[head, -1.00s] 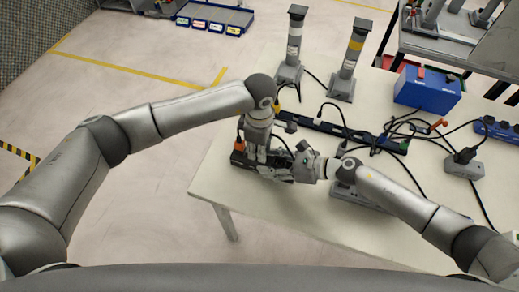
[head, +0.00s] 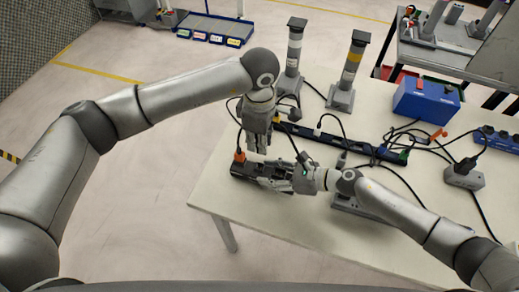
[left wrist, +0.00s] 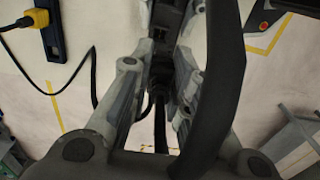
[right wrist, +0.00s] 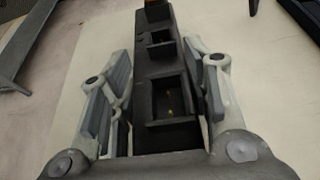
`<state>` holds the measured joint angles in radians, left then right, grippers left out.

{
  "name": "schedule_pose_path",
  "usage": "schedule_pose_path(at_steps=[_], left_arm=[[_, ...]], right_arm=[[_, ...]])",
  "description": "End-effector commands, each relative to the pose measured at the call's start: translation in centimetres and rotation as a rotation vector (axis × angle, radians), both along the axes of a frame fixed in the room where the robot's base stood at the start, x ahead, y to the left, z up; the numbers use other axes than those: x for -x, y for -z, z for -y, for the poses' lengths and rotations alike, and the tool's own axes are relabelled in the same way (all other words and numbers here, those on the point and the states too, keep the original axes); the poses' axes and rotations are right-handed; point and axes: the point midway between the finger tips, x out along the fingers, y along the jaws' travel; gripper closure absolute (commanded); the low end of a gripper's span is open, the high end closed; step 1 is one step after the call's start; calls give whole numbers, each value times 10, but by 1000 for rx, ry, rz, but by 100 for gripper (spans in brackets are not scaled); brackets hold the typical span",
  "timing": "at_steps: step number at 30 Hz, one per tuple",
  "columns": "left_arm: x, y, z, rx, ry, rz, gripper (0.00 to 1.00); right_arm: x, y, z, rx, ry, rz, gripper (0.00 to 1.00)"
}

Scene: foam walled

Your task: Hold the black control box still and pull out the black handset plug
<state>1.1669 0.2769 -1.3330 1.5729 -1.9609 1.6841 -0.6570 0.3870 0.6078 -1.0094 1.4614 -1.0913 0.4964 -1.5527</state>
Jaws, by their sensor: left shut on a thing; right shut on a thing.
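The black control box (head: 246,173) lies near the table's left edge. In the right wrist view, the box (right wrist: 153,65) is dark, with open square recesses on top; the nearer recess (right wrist: 170,97) shows small gold contacts. My right gripper (head: 276,179) is shut across the sides of the box, one finger on each side (right wrist: 160,100). My left gripper (head: 257,146) is above the box, pointing down and apart from it. It is shut on the black handset plug (left wrist: 161,75), mostly hidden between the fingers. A thick black cable (left wrist: 222,80) crosses the left wrist view.
An orange connector (head: 239,157) with a cable sits at the box's left end. A long dark power strip (head: 330,139), two grey posts (head: 295,50) (head: 352,65), a blue case (head: 426,98) and loose cables occupy the table behind and right.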

Motion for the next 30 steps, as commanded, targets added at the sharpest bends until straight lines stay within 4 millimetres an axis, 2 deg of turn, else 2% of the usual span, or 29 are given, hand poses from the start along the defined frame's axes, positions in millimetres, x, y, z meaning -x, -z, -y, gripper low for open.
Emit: schedule_pose_path(at_steps=[3, 11, 12, 18, 30], left_arm=[[0, -10, 0, 0, -1, 1, 100], [0, -12, 0, 0, -1, 0, 100], [0, -12, 0, 0, -1, 0, 100], [0, -12, 0, 0, 0, 0, 100], [0, -12, 0, 0, 0, 0, 100]], right_arm=[[0, 1, 0, 1, -1, -1, 86], [1, 1, 0, 1, -1, -1, 86], [1, 1, 0, 1, -1, -1, 53], [0, 1, 0, 1, -1, -1, 31], [2, -2, 6, 1, 0, -1, 31]])
